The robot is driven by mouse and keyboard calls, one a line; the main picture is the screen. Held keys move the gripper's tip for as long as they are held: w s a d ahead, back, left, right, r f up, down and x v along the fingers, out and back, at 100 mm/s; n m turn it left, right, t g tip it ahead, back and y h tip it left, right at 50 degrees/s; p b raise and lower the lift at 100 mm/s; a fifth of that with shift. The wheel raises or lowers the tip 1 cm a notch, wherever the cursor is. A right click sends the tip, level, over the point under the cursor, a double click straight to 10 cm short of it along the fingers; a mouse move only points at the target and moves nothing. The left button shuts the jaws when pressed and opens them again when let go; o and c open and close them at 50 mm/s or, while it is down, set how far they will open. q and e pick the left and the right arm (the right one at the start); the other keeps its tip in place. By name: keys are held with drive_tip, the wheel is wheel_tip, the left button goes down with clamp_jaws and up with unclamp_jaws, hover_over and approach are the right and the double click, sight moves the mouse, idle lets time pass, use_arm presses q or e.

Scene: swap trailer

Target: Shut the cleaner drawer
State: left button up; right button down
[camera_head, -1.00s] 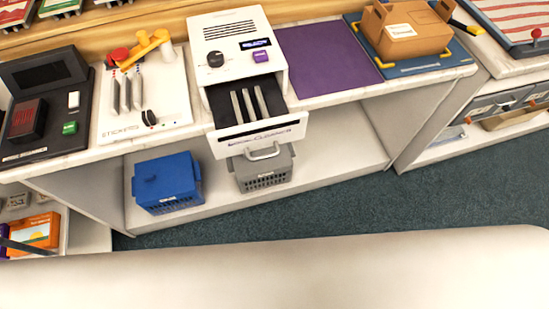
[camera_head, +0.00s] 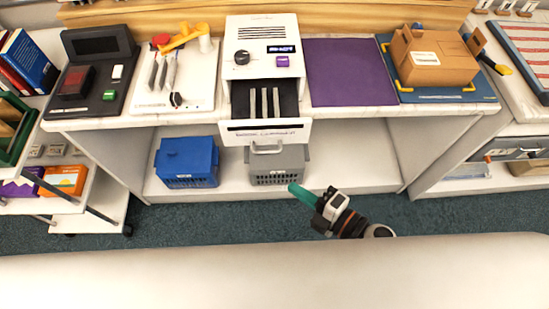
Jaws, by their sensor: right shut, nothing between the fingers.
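The cleaner drawer (camera_head: 268,130) is pulled out from the front of the white cleaner (camera_head: 265,42) on the counter. Several flat grey pieces stand in its dark inside, and a pale handle shows below its white front. My right gripper (camera_head: 292,188) has green fingers that are shut and empty. It is low in front of the counter, below and to the right of the drawer, and apart from it. My left gripper is not in view.
A blue basket (camera_head: 187,163) and a grey basket (camera_head: 277,165) stand on the lower shelf under the drawer. A purple mat (camera_head: 348,72) and a cardboard box (camera_head: 432,58) are on the counter to the right. A trolley (camera_head: 75,205) stands at the left.

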sight(273, 116)
drive_tip(key=w+a+f+p, duration=0.2)
drive_tip(key=w+a, duration=0.3)
drive_tip(key=w, duration=0.3)
drive_tip(key=shift+w, duration=0.4)
drive_tip(key=w, duration=1.3)
drive_tip(key=shift+w+b, duration=0.2)
drive_tip(key=shift+b, duration=0.1)
drive_tip(key=shift+w+r, duration=0.1)
drive_tip(key=shift+w, duration=0.05)
drive_tip(key=shift+r, duration=0.1)
